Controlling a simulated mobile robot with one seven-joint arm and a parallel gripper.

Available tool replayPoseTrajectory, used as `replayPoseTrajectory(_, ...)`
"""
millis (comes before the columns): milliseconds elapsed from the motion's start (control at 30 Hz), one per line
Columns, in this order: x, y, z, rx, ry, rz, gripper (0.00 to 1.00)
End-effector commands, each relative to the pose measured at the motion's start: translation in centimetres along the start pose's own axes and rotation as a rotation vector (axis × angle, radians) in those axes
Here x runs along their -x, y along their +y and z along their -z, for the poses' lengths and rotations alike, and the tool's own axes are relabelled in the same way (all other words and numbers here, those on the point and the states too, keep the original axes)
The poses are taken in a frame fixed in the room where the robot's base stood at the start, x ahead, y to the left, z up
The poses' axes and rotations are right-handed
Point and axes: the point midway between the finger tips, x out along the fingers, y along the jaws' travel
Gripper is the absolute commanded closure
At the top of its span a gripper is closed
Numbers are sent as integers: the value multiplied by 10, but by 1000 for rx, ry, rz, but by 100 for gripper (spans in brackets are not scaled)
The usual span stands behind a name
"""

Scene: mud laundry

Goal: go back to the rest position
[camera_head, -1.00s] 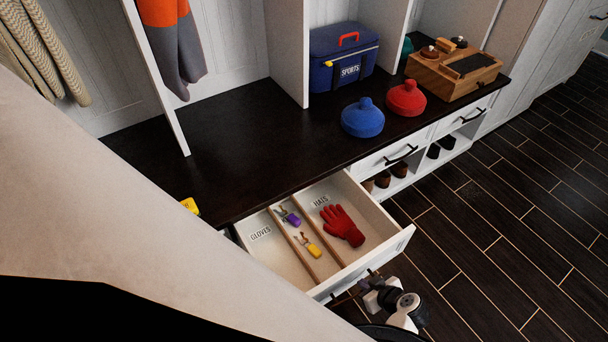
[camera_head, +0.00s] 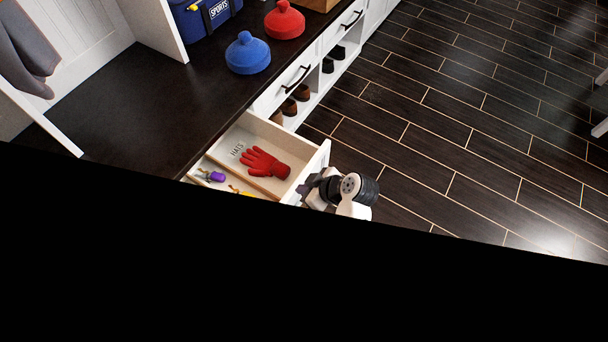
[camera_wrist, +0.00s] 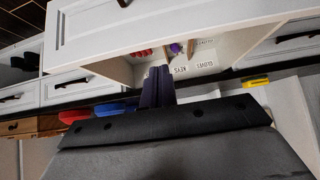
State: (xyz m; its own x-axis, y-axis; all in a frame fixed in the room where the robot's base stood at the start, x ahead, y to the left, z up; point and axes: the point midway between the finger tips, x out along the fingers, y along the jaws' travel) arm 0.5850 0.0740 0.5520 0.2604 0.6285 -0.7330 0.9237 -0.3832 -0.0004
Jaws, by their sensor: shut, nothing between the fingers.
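My gripper (camera_wrist: 157,72) is shut and empty in the wrist view, its dark fingers together in front of the open drawer. Part of my arm shows beside the drawer's front corner in the head view; the fingertips are not clear there. The white drawer (camera_head: 316,168) is pulled out. A red glove (camera_head: 264,162) lies in its compartment labelled HATS. A purple key tag (camera_head: 217,177) lies in the compartment beside it, with a bit of yellow (camera_head: 240,192) at the edge of the dark area. The rest of the drawer is hidden in the head view.
On the dark bench top (camera_head: 130,100) stand a blue hat (camera_head: 248,55), a red hat (camera_head: 285,21) and a blue SPORTS bag (camera_head: 203,18). Shoes sit in cubbies below. A black area covers the lower head view.

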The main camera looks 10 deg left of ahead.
Motion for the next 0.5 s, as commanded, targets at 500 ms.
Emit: replayPoseTrajectory(500, 48, 0, 44, -1, 0, 0, 100)
